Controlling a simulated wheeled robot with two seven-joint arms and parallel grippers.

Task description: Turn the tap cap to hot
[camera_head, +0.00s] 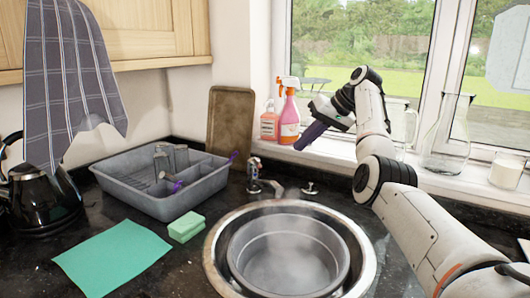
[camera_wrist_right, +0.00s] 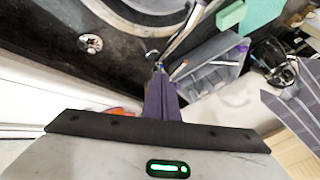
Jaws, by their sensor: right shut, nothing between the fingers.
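The chrome tap (camera_head: 262,184) stands behind the round sink, with its small cap (camera_head: 254,163) on top. In the right wrist view the tap's spout (camera_wrist_right: 183,35) runs down to the cap end (camera_wrist_right: 158,66), just beyond my fingertips. My right gripper (camera_head: 300,147) is shut and empty, its dark purple fingers pointing down and left, above and to the right of the tap. Its fingers also show in the wrist view (camera_wrist_right: 160,84), partly overlapping the base of the tap. Contact with the cap is not visible. My left gripper is not in view.
A steel sink (camera_head: 365,243) holds a grey round basin (camera_head: 342,262). A small chrome fitting (camera_head: 310,188) sits right of the tap. A grey dish rack (camera_head: 130,200), green sponge (camera_head: 186,227), brown board (camera_head: 230,122), spray bottle (camera_head: 289,118) and glass carafe (camera_head: 443,140) stand around.

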